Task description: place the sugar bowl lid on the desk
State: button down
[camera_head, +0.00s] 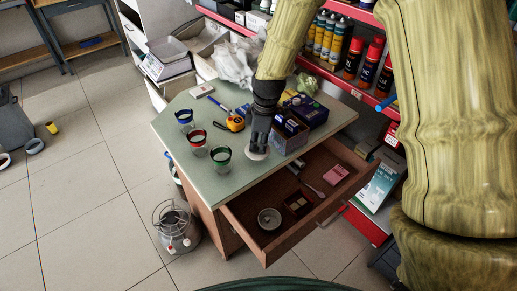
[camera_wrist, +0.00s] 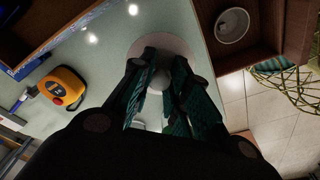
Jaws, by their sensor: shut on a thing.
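The sugar bowl lid is a pale round disc (camera_head: 256,154) at the desk's front edge, beside the open drawer. In the wrist view the lid (camera_wrist: 177,43) shows beyond my fingertips, with its knob between them. My gripper (camera_head: 259,143) points down over the desk; in the wrist view its dark fingers (camera_wrist: 158,77) are closed on the lid. The lid is at or just above the desk top (camera_head: 215,175); I cannot tell whether it touches. The fingers hide part of it.
A round metal bowl (camera_head: 269,219) sits in the open drawer (camera_head: 245,228). Clear desk surface lies left of the lid, around the glasses.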

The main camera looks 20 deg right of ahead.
jog(key=shift+f, duration=1.75)
jog(key=c, duration=1.4)
grip_release()
jog(key=shift+f, duration=0.1)
jog(key=shift+o, duration=0.2)
notch_tip(320, 180, up, 12)
jog(key=d, duration=0.1)
jog(key=shift+s+d, duration=0.15)
jog(key=shift+s, duration=0.1)
